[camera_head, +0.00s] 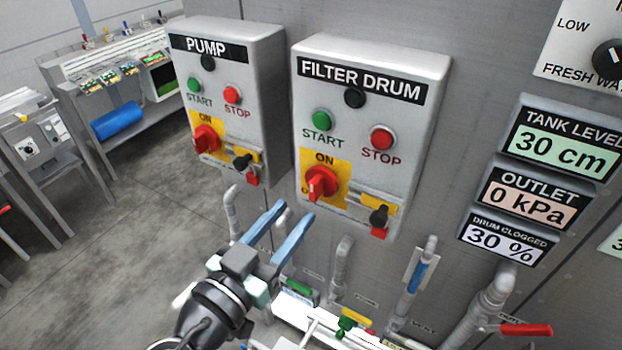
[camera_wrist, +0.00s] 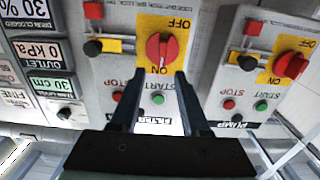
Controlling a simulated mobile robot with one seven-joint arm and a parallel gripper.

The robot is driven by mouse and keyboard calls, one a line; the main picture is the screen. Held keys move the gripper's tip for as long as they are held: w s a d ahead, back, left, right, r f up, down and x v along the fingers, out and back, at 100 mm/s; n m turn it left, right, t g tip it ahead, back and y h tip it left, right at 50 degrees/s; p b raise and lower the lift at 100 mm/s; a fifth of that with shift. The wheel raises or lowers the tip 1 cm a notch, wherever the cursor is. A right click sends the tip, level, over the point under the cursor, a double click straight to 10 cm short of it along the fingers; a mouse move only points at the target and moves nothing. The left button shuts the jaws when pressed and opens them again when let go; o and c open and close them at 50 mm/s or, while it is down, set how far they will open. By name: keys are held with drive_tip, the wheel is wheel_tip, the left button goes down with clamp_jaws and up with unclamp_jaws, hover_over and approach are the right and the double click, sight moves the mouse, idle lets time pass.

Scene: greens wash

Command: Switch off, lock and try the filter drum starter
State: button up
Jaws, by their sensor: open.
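The filter drum starter (camera_head: 365,110) is a grey box on the wall with a green START button (camera_head: 322,121) and a red STOP button (camera_head: 382,138). Its red rotary switch (camera_head: 322,183) sits on a yellow plate; its handle looks upright, in line with ON. Right of it are a metal slide with a yellow part, a black knob (camera_head: 379,215) and a red block (camera_head: 379,233). My gripper (camera_head: 294,212) is open and empty, below and in front of this box. In the upside-down wrist view, the red switch (camera_wrist: 162,47) shows just beyond my open fingertips (camera_wrist: 156,78).
A similar pump starter (camera_head: 222,80) is on the left. Tank level, outlet and drum clogged displays (camera_head: 548,147) are on the right. Grey pipes (camera_head: 341,265) and a red-handled valve (camera_head: 526,330) lie below. A bench with a blue roll (camera_head: 117,121) stands across open floor.

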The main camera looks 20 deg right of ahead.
sight(312, 189)
drive_tip(key=p+x, duration=0.2)
drive_tip(key=x, duration=0.5)
drive_tip(key=shift+w, duration=0.1)
drive_tip(key=shift+a, duration=0.1)
clamp_jaws()
